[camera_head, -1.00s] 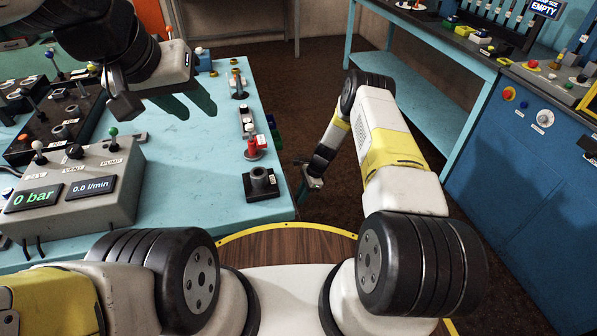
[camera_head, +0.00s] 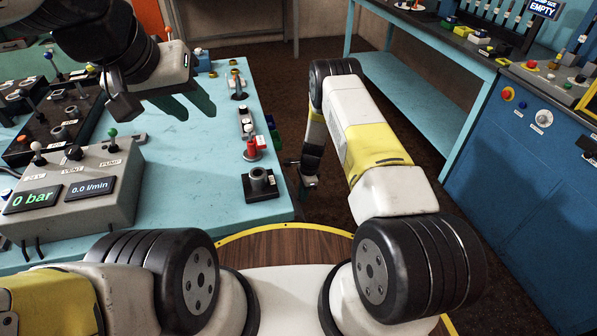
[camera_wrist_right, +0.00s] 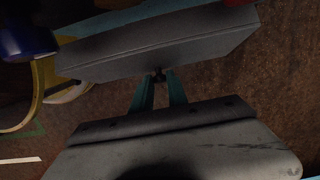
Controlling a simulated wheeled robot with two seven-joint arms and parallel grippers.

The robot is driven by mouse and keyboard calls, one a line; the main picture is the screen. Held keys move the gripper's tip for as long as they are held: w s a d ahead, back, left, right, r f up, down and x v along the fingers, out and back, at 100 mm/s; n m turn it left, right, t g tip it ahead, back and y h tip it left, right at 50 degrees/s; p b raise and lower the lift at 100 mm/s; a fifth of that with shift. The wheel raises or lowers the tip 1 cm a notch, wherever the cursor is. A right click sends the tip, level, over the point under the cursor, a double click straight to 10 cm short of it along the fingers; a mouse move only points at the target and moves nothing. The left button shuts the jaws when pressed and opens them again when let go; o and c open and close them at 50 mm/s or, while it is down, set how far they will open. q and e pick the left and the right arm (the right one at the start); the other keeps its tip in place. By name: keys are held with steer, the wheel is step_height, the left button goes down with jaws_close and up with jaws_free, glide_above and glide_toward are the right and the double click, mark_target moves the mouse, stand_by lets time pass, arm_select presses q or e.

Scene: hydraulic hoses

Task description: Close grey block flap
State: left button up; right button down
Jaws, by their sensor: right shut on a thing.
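A grey slab (camera_wrist_right: 160,45) fills the upper part of the right wrist view. It may be the grey block's flap, but I cannot tell how far open it stands. A small dark knob (camera_wrist_right: 159,75) is at its lower edge. My right gripper's teal fingers (camera_wrist_right: 160,88) converge on the knob and are shut on it. In the head view my right gripper (camera_head: 308,186) is small and dark, low beside the table's right edge; the flap is not clear there. My left gripper (camera_head: 196,108) hangs over the table, empty, its fingertips apart.
The light blue table (camera_head: 190,190) carries a grey control box (camera_head: 75,185) with gauges, a black valve block, a red-topped fitting (camera_head: 252,150) and a black socket (camera_head: 260,184). A blue cabinet (camera_head: 520,150) stands at right. Brown floor (camera_head: 345,200) lies between them.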

steer(key=shift+w+d+r, duration=0.1)
steer(key=shift+d+r, duration=0.05)
steer(key=shift+r, duration=0.35)
steer(key=shift+w+d+r, duration=0.1)
steer(key=shift+r, duration=0.4)
steer(key=shift+s+a, duration=0.1)
steer(key=shift+a, duration=0.1)
stand_by(0.8)
steer(key=c, duration=1.3)
jaws_free()
steer(key=shift+c, duration=0.2)
steer(key=shift+o, duration=0.2)
steer(key=shift+d, duration=0.15)
steer(key=shift+d+r, duration=0.1)
step_height(320, 180, up, 8)
steer(key=shift+d+f, duration=0.2)
steer(key=shift+d, duration=0.25)
